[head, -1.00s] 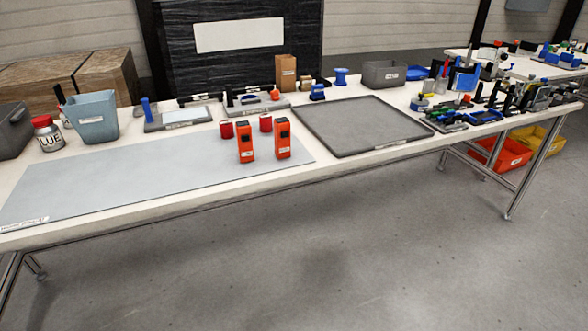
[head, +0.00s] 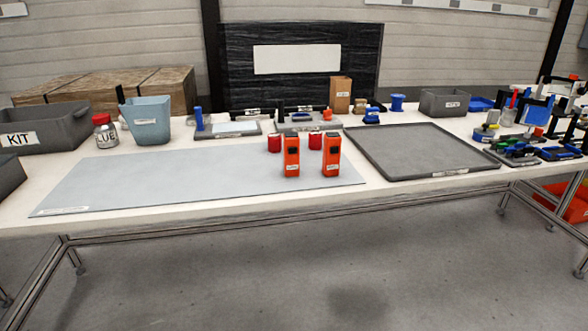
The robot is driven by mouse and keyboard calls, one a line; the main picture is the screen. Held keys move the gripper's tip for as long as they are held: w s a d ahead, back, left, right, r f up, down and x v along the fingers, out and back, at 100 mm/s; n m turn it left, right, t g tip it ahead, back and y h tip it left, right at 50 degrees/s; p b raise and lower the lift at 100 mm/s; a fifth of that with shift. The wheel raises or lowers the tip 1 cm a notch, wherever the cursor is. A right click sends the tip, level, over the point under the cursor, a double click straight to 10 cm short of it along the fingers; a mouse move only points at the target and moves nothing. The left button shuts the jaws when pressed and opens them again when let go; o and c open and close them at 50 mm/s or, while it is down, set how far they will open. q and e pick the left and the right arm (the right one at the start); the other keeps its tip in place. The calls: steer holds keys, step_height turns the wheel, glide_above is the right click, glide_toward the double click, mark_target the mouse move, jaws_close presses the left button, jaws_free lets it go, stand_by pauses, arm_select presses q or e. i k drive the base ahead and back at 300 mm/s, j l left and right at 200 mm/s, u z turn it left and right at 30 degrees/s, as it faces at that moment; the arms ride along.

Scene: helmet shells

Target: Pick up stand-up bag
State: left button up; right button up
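A brown stand-up bag (head: 340,95) with a small white label stands upright at the back of the white workbench (head: 180,214), in front of the black wrapped panel. It is right of centre in the head view, behind the orange devices. Neither of my grippers shows in this view, so nothing is seen touching the bag.
Two orange devices (head: 291,156) and two red cylinders stand on the grey mat (head: 110,183). A grey tray (head: 420,150) lies to the right. A KIT bin (head: 50,128), glue jar (head: 105,131) and blue-grey bin (head: 147,120) stand left. Floor in front is clear.

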mark_target(148, 119)
steer(key=i+j, duration=0.15)
steer(key=i, duration=0.45)
steer(key=i+j, duration=0.15)
steer(key=i, duration=0.45)
steer(key=l, duration=0.35)
steer(key=u, duration=1.35)
